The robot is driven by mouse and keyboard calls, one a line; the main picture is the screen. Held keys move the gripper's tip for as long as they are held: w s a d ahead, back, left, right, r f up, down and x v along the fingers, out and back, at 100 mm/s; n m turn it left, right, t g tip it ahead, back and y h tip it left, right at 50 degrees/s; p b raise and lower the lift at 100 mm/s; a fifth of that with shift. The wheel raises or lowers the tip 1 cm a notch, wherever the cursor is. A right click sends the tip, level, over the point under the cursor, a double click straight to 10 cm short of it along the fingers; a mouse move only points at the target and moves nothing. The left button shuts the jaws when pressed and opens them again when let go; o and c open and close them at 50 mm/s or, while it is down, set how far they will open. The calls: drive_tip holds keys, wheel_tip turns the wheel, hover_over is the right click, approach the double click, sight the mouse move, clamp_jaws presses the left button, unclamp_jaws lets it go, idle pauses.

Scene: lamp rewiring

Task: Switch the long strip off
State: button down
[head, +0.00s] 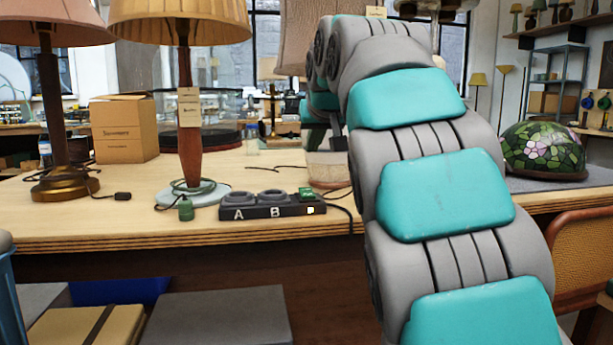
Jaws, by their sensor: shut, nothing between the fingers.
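The long strip (272,211) is a dark block lying near the front edge of the wooden bench. Its front is marked A and B, with a small white mark at the right end. Two round grey sockets sit on top above the letters. A small green piece (306,194), which looks like a switch, sits on top at the right end. My gripper (338,145) is small and partly hidden behind my arm, above and beyond the strip's right end, apart from it. Its fingers look together and empty. A dark cord runs from the strip's right end behind my arm.
A lamp with a yellow pleated shade (180,18) stands just left of the strip, a green plug (185,209) by its base. A bronze-based lamp (64,183) and a cardboard box (124,130) stand farther left. A stained-glass shade (543,149) lies at right. My arm blocks the middle-right.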

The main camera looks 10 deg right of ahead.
hover_over(304, 190)
drive_tip(key=s, duration=0.2)
wheel_tip(304, 190, down, 6)
drive_tip(key=shift+s+d+f+p, duration=0.1)
drive_tip(key=shift+d+p, duration=0.05)
drive_tip(key=shift+p, duration=0.2)
drive_tip(key=shift+f, duration=0.85)
drive_tip(key=shift+w+f, duration=0.15)
drive_tip(key=shift+f, duration=0.4)
drive_tip(key=shift+w+f, duration=0.15)
drive_tip(key=shift+f, duration=0.4)
drive_tip(key=shift+r+p, duration=0.1)
drive_tip(key=shift+p, duration=0.35)
drive_tip(key=shift+w+g+p, duration=0.15)
drive_tip(key=shift+g+p, duration=0.15)
drive_tip(key=shift+f, duration=0.3)
drive_tip(key=shift+w, duration=0.1)
drive_tip(key=shift+w+r+p, duration=0.2)
drive_tip(key=shift+w+p, duration=0.2)
drive_tip(key=shift+w, duration=0.25)
